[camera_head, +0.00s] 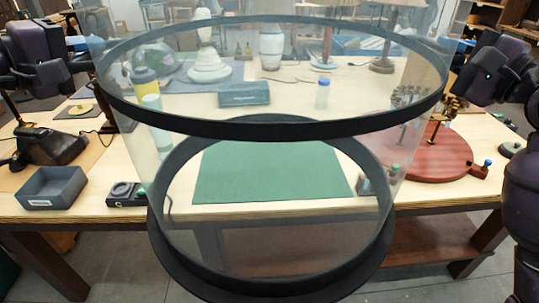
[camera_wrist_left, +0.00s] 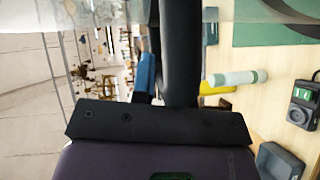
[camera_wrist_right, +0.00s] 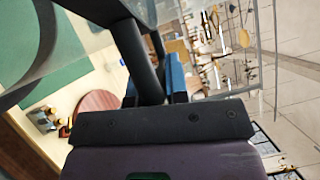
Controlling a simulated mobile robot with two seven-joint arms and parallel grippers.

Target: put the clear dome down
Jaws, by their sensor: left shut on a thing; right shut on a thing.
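The clear dome (camera_head: 270,128) is a large see-through cylinder wall with a black upper band and a wider black lower ring (camera_head: 165,262). It fills the middle of the head view, upright, held in front of me; its lower ring overlaps the table's front edge in the picture. My left gripper (camera_wrist_left: 146,75) is shut on a dark bar at the dome's left side. My right gripper (camera_wrist_right: 170,78) is shut on a similar dark bar at the right side. The fingertips are mostly hidden behind these bars in the wrist views.
A green mat (camera_head: 275,172) lies on the wooden table, seen through the dome. A round red base (camera_head: 435,155) with brass gears stands right. A grey tray (camera_head: 52,203) and a small black device (camera_head: 125,195) sit front left. Bottles and lamp parts stand behind.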

